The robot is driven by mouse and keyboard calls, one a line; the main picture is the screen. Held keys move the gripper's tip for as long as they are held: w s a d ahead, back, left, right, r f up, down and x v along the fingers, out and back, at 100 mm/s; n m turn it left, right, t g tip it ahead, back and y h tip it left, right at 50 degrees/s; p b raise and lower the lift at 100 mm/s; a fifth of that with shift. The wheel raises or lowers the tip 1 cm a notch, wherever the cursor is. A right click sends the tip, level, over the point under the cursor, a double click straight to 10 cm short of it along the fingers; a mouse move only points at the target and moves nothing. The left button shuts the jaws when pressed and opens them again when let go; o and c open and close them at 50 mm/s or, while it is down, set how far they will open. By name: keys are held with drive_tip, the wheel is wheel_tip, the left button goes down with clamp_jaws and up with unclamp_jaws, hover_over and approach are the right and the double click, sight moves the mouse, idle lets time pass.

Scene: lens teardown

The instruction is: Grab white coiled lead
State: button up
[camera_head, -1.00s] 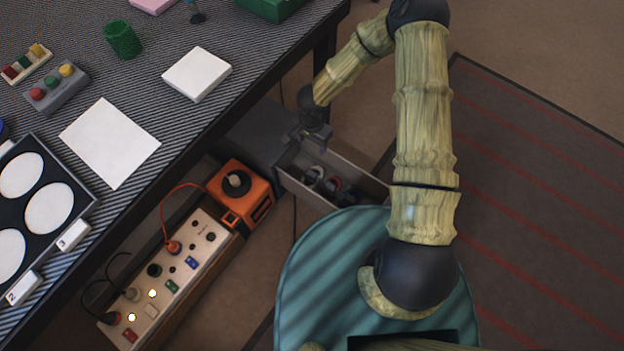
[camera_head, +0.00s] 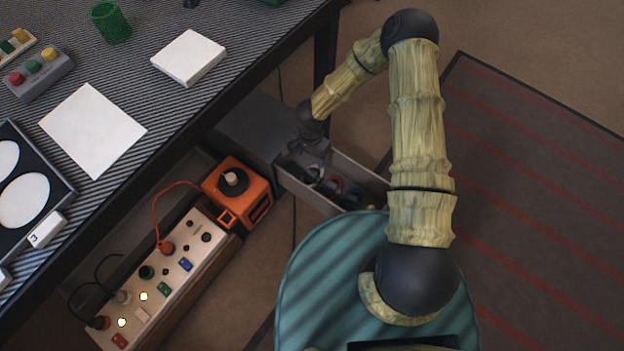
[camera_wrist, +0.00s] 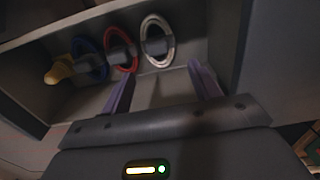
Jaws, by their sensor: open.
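The white coiled lead (camera_wrist: 168,47) is an oval ring with a dark band across its middle. It lies in an open grey drawer, nearest the drawer's right end in the wrist view. It also shows small in the head view (camera_head: 317,172), partly hidden by my gripper. My gripper (camera_wrist: 160,85) is open and empty. Its two fingers point into the drawer, one to each side of the white lead's line, with the lead beyond the tips. In the head view my gripper (camera_head: 312,158) is over the drawer.
In the drawer (camera_head: 308,195), a red coiled lead (camera_wrist: 121,49) lies beside the white one, then a blue one (camera_wrist: 90,58) and a yellowish object (camera_wrist: 59,73). Drawer walls are close around. The table edge is above left; an orange box (camera_head: 238,190) stands beside the drawer.

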drive_tip(key=b, duration=0.2)
hover_over(312, 171)
wheel_tip(312, 171, down, 4)
drive_tip(key=shift+w+a+f, duration=0.1)
drive_tip(key=shift+a+f, duration=0.05)
drive_tip(key=shift+f, duration=0.1)
drive_tip(key=f+b, duration=0.5)
drive_tip(key=shift+s+d+f, duration=0.1)
drive_tip(key=shift+s+d, duration=0.1)
idle(0.4)
clamp_jaws()
